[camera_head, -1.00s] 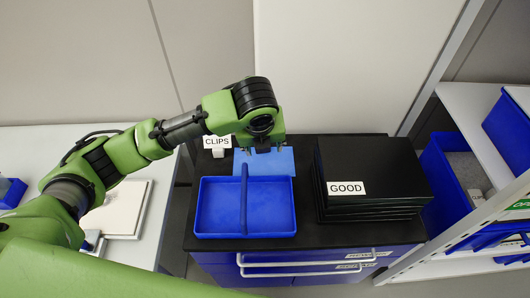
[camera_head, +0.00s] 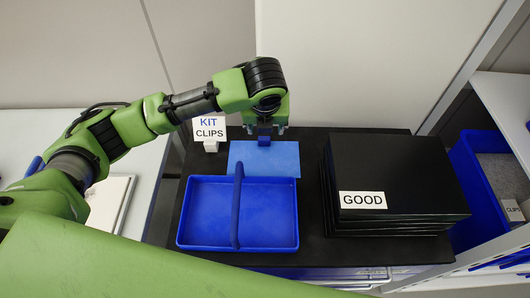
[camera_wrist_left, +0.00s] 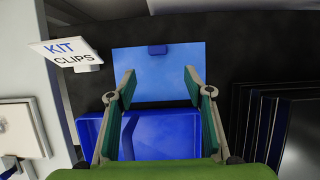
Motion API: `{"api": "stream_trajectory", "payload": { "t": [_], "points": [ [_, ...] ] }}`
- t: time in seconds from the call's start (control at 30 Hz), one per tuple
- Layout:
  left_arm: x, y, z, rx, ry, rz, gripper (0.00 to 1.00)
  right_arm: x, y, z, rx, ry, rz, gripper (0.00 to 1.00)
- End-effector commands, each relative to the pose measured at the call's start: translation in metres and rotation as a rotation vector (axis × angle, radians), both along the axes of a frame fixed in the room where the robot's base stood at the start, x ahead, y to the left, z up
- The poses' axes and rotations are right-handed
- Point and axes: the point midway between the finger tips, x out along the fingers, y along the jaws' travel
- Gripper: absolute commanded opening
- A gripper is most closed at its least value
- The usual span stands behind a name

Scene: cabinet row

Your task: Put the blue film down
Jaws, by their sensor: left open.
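The blue film (camera_head: 268,160) is a light blue sheet. It lies flat on the black cabinet top, just behind the blue tray (camera_head: 207,244). A small dark blue tab (camera_head: 264,141) is at its far edge. In the left wrist view the film (camera_wrist_left: 150,82) and its tab (camera_wrist_left: 157,50) show beyond my fingers. My left gripper (camera_head: 266,129) is over the film's far edge, apart from the film. In the wrist view its fingers (camera_wrist_left: 160,82) are spread with nothing between them. My right gripper is not in view.
The empty blue tray has a divider handle across it. A KIT CLIPS sign (camera_head: 210,127) stands left of the film. A black stack labelled GOOD (camera_head: 395,170) is to the right. A blue bin (camera_head: 480,175) sits on the right shelf, and a white table (camera_head: 60,133) is at left.

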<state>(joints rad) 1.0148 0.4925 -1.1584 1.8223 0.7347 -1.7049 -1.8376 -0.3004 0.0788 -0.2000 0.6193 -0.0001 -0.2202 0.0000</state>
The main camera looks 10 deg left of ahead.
Motion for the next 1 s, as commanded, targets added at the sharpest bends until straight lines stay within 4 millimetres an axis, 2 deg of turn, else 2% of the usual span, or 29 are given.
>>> {"api": "stream_trajectory", "payload": {
  "t": [0.2,0.3,0.57,0.7,0.83,1.0],
  "points": [
    [0.015,0.004,-0.040,0.002,0.005,0.002,0.47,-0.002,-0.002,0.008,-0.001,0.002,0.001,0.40],
    [0.021,0.005,-0.053,0.001,0.002,0.002,0.47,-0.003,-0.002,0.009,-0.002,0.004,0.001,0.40],
    [0.028,0.007,-0.070,0.002,0.001,0.001,0.47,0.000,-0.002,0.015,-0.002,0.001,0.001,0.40],
    [0.034,0.012,-0.088,0.002,0.003,0.001,0.47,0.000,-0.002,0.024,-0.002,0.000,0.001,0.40],
    [0.040,0.012,-0.104,0.001,0.001,0.002,0.47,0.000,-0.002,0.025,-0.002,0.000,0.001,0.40],
    [0.043,0.013,-0.111,0.002,0.000,-0.001,0.47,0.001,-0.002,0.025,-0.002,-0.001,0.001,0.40]
  ]
}}
